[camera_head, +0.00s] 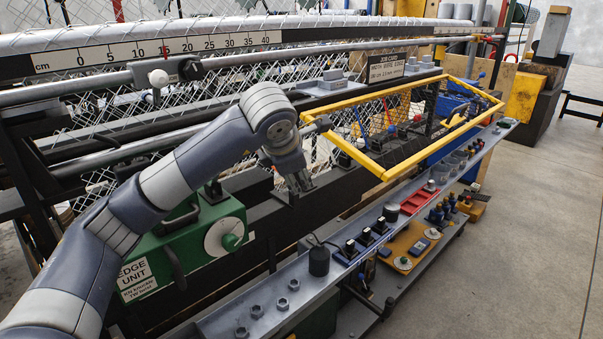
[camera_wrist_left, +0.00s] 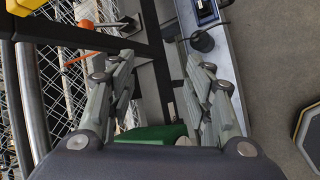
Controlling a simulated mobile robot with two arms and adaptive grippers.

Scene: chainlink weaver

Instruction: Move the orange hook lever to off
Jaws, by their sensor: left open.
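My left gripper (camera_head: 298,184) points down over the dark beam of the machine, behind the grey front rail. In the left wrist view its two fingers (camera_wrist_left: 163,68) stand wide apart, with nothing between them but the machine further below. A thin orange rod (camera_wrist_left: 80,59), which looks like the orange hook lever, shows at the upper left of that view, left of the left finger and against the wire mesh. It is small, and its exact setting cannot be told. I cannot make it out in the head view. My right gripper is not in view.
A yellow guard frame (camera_head: 372,163) stands right of my left gripper. The green edge unit (camera_head: 185,245) lies under my left arm. The grey rail (camera_head: 262,300) in front carries nuts, black knobs and a red tray (camera_head: 417,201). The floor (camera_head: 530,240) at right is clear.

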